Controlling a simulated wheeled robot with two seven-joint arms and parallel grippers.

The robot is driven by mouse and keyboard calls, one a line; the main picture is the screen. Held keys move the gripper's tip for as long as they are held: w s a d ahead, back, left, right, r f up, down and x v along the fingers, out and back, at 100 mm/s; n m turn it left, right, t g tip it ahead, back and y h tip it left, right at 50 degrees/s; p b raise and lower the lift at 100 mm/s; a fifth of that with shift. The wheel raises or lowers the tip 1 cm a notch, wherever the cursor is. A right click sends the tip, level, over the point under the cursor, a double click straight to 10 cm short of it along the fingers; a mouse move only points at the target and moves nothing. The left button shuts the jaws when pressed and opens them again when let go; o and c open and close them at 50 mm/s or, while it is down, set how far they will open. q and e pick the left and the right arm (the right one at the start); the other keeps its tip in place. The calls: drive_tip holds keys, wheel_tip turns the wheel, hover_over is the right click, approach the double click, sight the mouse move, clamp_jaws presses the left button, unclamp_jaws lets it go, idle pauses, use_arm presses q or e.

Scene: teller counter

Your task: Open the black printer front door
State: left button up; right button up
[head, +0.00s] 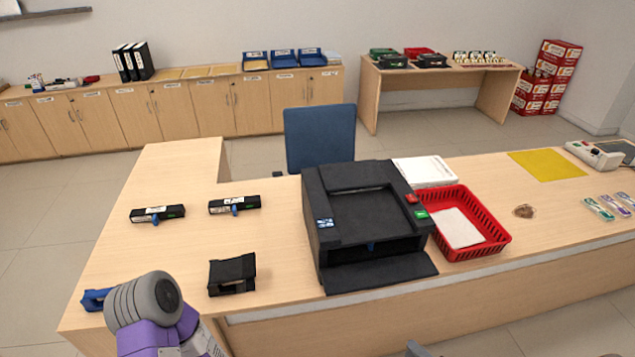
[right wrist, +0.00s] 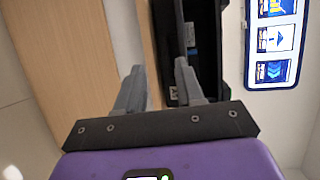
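The black printer (head: 362,205) stands on the counter in the head view. Its front door (head: 382,274) is a black flap that lies folded down and outward at the front, and a dark opening with a blue part shows above it. In the right wrist view the dark printer opening (right wrist: 205,45) is just beyond the fingertips. My right gripper (right wrist: 155,75) is open, its two grey fingers apart with nothing held. Only a small grey bit of it (head: 415,348) shows at the bottom edge of the head view.
A red basket (head: 480,250) stands right of the printer, with white paper (head: 425,171) behind it. Black cartridges (head: 158,214) (head: 234,205) and a black holder (head: 232,274) lie to the left. A blue chair (head: 320,138) is behind. Counter between them is clear.

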drive_tip(key=w+a+f+n+g+h, duration=0.1)
drive_tip(key=w+a+f+n+g, duration=0.1)
drive_tip(key=w+a+f, duration=0.15)
drive_tip(key=s+a+f+n+g+h, duration=0.1)
drive_tip(key=s+a+f+n+g, duration=0.2)
drive_tip(key=s+a+g, duration=0.2)
drive_tip(key=s+a+f+n+g+h, duration=0.2)
drive_tip(key=s+a+n+g, duration=0.1)
drive_tip(key=s+a+g, duration=0.2)
drive_tip(key=s+a, duration=0.2)
drive_tip(key=s, duration=0.1)
drive_tip(key=shift+s+a+f+n+h, duration=0.2)
drive_tip(key=shift+f+n+h, duration=0.1)
drive_tip(key=shift+f+n, duration=0.1)
drive_tip(key=shift+s+a+g, duration=0.1)
drive_tip(key=shift+s+g, duration=0.25)
drive_tip(key=shift+g, duration=0.05)
drive_tip(key=shift+c, duration=1.1)
drive_tip(key=shift+s, duration=0.15)
drive_tip(key=shift+c, duration=1.1)
clamp_jaws()
drive_tip(key=shift+a, duration=0.1)
